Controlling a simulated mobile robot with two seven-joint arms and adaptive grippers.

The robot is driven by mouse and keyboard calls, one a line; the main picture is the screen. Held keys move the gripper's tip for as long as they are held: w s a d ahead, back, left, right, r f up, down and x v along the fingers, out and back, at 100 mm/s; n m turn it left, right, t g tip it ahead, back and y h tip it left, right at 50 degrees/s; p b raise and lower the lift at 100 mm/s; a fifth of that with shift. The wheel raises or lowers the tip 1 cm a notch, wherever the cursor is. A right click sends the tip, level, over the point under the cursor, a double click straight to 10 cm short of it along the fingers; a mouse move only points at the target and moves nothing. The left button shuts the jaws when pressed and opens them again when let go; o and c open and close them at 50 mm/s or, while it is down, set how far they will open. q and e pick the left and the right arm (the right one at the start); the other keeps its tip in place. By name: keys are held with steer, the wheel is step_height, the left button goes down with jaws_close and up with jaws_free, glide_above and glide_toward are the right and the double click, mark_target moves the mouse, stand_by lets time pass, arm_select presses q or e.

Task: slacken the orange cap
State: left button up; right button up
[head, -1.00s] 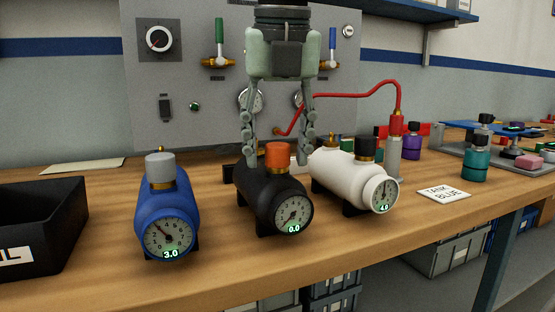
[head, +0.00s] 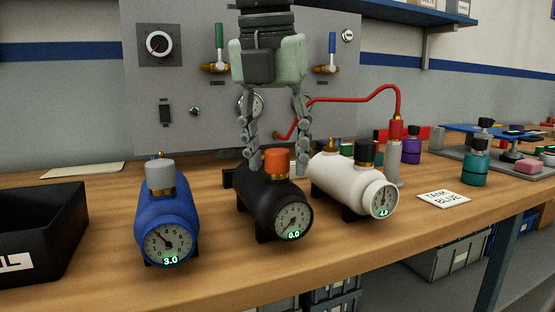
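The orange cap (head: 276,161) sits on top of the black tank (head: 262,196), whose gauge (head: 292,221) reads 0.0. My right gripper (head: 277,160) comes down from above with its fingers spread, one to the left and one to the right of the cap. There is a visible gap between the fingers and the cap on both sides. Whether the fingertips are level with the cap in depth is hard to tell. My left gripper is not in view.
A blue tank (head: 167,220) with a grey cap stands left, reading 3.0. A white tank (head: 336,177) with a black cap stands close on the right, near a red hose (head: 352,97). A black bin (head: 40,235) is far left. The front table strip is clear.

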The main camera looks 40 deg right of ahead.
steer(key=c, duration=0.4)
steer(key=shift+n, duration=0.7)
steer(key=shift+c, duration=0.2)
steer(key=shift+n+t, duration=0.3)
steer(key=shift+n, duration=0.4)
steer(key=shift+n+y, duration=0.4)
steer(key=shift+n, duration=0.3)
steer(key=shift+n, duration=0.7)
steer(key=o, duration=0.6)
